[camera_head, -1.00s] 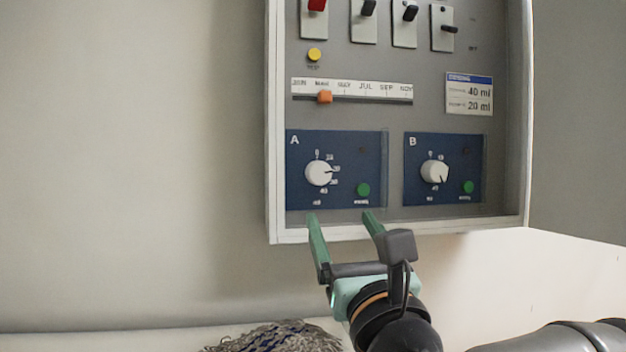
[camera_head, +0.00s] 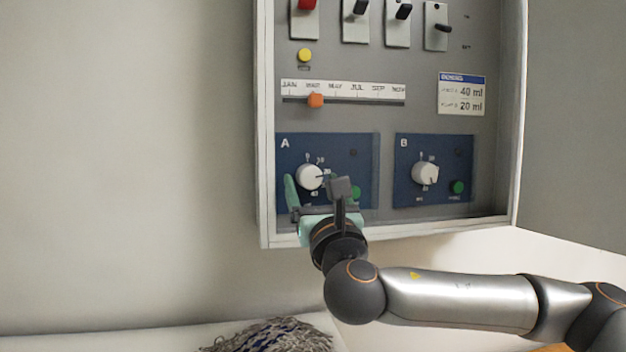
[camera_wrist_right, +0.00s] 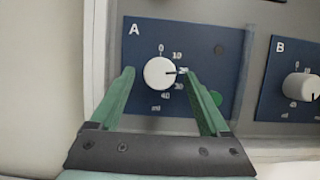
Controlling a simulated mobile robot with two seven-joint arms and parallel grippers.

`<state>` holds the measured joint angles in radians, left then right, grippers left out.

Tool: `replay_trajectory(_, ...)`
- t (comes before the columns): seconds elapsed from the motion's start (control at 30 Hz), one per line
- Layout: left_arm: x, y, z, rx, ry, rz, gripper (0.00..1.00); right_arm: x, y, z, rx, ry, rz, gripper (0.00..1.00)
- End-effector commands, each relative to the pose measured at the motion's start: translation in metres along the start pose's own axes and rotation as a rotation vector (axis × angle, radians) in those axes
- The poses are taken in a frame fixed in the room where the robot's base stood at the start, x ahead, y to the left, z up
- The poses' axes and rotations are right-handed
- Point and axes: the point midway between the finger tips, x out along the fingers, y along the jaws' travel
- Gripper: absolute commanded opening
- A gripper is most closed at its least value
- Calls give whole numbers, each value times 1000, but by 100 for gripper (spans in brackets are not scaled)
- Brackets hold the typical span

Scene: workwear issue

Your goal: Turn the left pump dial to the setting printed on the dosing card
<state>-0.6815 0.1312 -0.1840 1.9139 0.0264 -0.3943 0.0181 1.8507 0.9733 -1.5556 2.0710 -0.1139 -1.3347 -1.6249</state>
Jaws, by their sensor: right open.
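The left pump dial (camera_head: 310,177) is a white knob on the blue panel marked A. In the right wrist view this dial (camera_wrist_right: 160,73) has its dark pointer line toward the right, at the 20 mark. The dosing card (camera_head: 461,94) at the upper right reads 40 ml on its top line and 20 ml below; the small words beside them are too blurred to read. My right gripper (camera_head: 318,190) is open, its green fingers on either side of dial A. In the right wrist view, the gripper (camera_wrist_right: 164,82) shows a gap on both sides of the knob. My left gripper is not in view.
Panel B holds a second white dial (camera_head: 425,174) and a green button (camera_head: 457,187). Above are an orange slider (camera_head: 315,100), a yellow button (camera_head: 305,55) and several switches. The cabinet's pale frame (camera_head: 385,236) borders the panels. A grey mop head (camera_head: 272,337) lies below.

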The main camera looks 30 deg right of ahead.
Motion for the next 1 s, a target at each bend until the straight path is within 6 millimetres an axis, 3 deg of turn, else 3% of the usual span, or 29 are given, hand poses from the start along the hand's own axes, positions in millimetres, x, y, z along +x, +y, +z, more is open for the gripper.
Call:
replay_trajectory(0.27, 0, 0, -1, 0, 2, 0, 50, 1, 0, 0, 0, -1, 1, 80)
replay_trajectory(0.9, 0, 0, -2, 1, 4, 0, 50, 1, 0, 0, 0, 0, 0, 8)
replay_trajectory(1.0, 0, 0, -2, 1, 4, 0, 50, 1, 0, 0, 0, 0, -1, 0)
